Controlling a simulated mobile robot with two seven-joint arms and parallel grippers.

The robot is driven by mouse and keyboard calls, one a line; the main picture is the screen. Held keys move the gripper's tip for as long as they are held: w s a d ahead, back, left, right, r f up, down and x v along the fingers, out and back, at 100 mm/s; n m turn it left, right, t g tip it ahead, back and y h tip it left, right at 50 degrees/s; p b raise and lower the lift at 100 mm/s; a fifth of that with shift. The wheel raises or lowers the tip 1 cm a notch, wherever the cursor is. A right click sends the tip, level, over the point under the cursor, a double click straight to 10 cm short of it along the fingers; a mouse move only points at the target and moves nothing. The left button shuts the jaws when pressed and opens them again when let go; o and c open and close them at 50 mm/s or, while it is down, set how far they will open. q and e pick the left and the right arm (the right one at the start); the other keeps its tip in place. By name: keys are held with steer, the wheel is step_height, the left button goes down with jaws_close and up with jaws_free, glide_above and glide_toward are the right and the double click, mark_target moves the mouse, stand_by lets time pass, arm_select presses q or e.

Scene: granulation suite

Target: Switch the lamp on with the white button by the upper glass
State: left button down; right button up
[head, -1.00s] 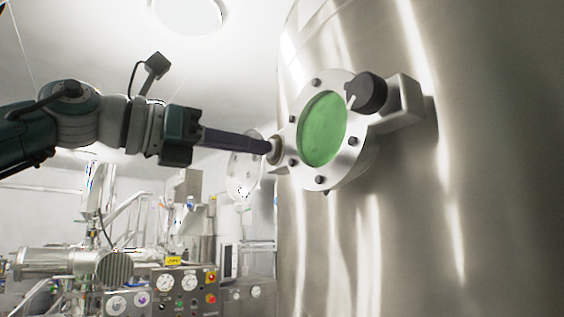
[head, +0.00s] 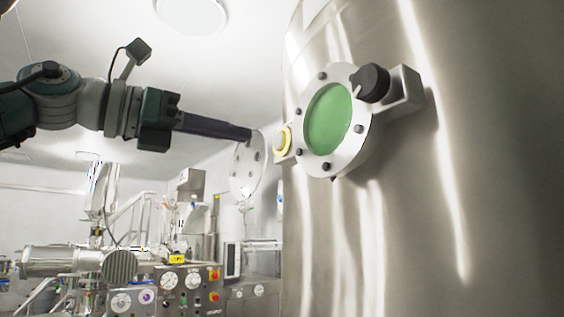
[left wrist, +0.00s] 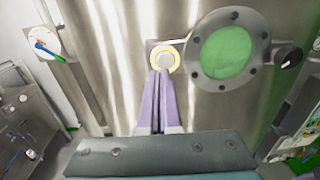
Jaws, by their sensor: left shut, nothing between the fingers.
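The upper glass (head: 328,119) is a round green pane in a bolted steel ring on the big steel vessel. It also shows in the left wrist view (left wrist: 222,52). The white button (head: 282,139) sits just left of that ring, with a glowing yellow ring around it; it also shows in the left wrist view (left wrist: 166,57). My left gripper (head: 250,134) is shut and empty. Its long fingers point at the button, and in the head view a small gap separates the tips from it. My right gripper is not in view.
A black round fitting (head: 371,83) on a grey bracket stands out at the glass's upper right. The curved steel vessel (head: 460,170) fills the right side. A round plate (head: 246,172) shows behind my fingers. A panel with gauges (head: 190,285) stands below left.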

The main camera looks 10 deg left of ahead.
arm_select(q)
steer(key=b+v, duration=0.3)
steer(key=v, duration=0.6)
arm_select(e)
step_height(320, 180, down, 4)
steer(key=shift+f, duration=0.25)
arm_select(q)
steer(key=shift+w+a, duration=0.1)
